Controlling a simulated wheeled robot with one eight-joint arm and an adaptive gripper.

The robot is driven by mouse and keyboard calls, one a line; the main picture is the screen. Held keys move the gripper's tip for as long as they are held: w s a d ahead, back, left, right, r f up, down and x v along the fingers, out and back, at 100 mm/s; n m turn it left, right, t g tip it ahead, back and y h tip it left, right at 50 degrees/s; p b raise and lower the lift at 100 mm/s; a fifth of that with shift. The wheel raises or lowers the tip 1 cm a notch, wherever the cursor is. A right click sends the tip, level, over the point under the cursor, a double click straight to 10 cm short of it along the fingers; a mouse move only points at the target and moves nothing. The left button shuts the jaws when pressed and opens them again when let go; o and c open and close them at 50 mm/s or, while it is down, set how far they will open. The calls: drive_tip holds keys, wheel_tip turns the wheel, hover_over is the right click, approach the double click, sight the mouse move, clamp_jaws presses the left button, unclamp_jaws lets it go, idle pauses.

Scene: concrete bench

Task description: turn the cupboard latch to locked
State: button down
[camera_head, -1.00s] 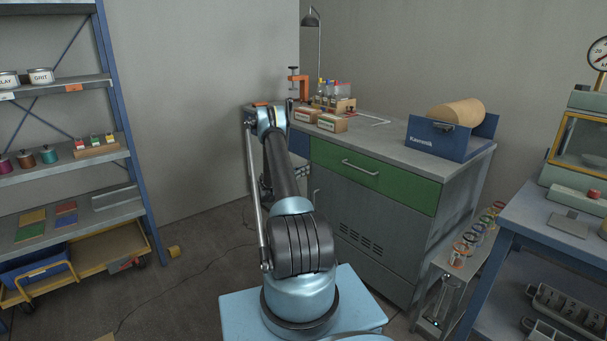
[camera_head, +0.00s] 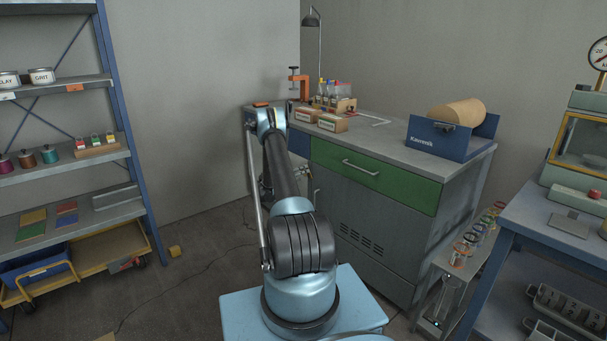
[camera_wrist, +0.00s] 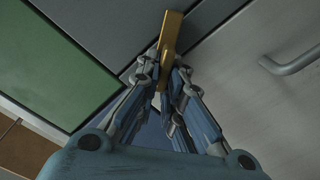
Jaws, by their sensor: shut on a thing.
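The cupboard latch (camera_wrist: 171,34) is a brass-coloured bar in the wrist view, tilted slightly from the picture's upright. It lies near the seam between a dark grey strip and the lighter grey door panel (camera_wrist: 245,80). My gripper (camera_wrist: 164,78) is shut on the lower part of the latch, with a finger on each side. The latch's upper end sticks out beyond the fingertips. The fingers hide its lower end and any pivot. In the head view my arm hides most of the gripper, and I cannot make out the latch clearly there.
A metal handle (camera_wrist: 291,63) is on the door panel, right of my gripper. A green panel (camera_wrist: 55,50) lies to the left. In the head view the cupboard (camera_head: 385,230) has a green drawer (camera_head: 375,176) and a blue stand (camera_head: 450,138) on top. A shelf rack (camera_head: 125,130) stands at left.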

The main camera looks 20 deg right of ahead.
drive_tip(key=n, duration=0.3)
drive_tip(key=f+n, duration=0.1)
drive_tip(key=n, duration=0.3)
drive_tip(key=w+n, duration=0.1)
drive_tip(key=n, duration=0.3)
drive_tip(key=shift+a+f, duration=0.25)
drive_tip(key=shift+a, duration=0.1)
idle(0.3)
drive_tip(key=c, duration=1.7)
unclamp_jaws()
drive_tip(key=shift+f, duration=0.15)
drive_tip(key=shift+d, duration=0.1)
drive_tip(key=v, duration=1.2)
